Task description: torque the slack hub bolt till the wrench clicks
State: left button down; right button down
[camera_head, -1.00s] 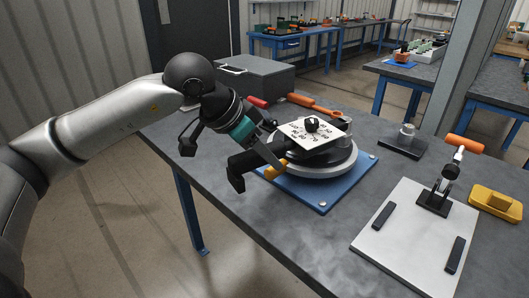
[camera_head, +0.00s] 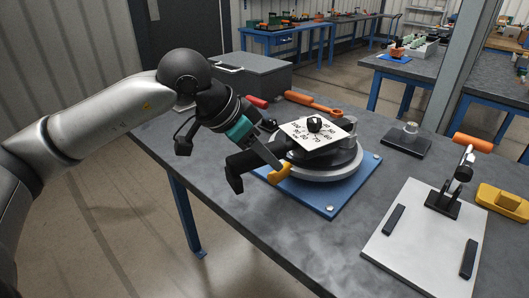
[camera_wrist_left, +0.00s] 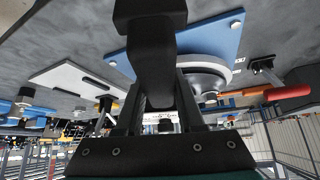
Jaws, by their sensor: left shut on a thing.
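The wrench shows as a black bar (camera_head: 245,163) running from the front left to the hub, with a square white dial card (camera_head: 303,138) at the hub end. The card carries printed numbers and a black knob (camera_head: 314,124). The round grey hub (camera_head: 327,172) sits on a blue plate (camera_head: 330,206). My left gripper (camera_head: 268,157) is shut on the black bar. In the left wrist view the bar (camera_wrist_left: 152,55) stands between the fingers and hides much of the view. The hub bolt is hidden under the card. My right gripper is out of view.
A yellow piece (camera_head: 279,172) juts from the hub's near side. An orange-handled tool (camera_head: 312,103) lies behind the hub. A grey case (camera_head: 250,75) stands at the back. To the right are a grey panel (camera_head: 415,250) with an orange-handled clamp (camera_head: 473,142) and a yellow block (camera_head: 503,203).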

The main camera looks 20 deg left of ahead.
pick_arm(q)
jog(key=shift+a+f, duration=0.1)
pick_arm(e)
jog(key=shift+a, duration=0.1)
pick_arm(q)
jog(key=shift+p, duration=0.3)
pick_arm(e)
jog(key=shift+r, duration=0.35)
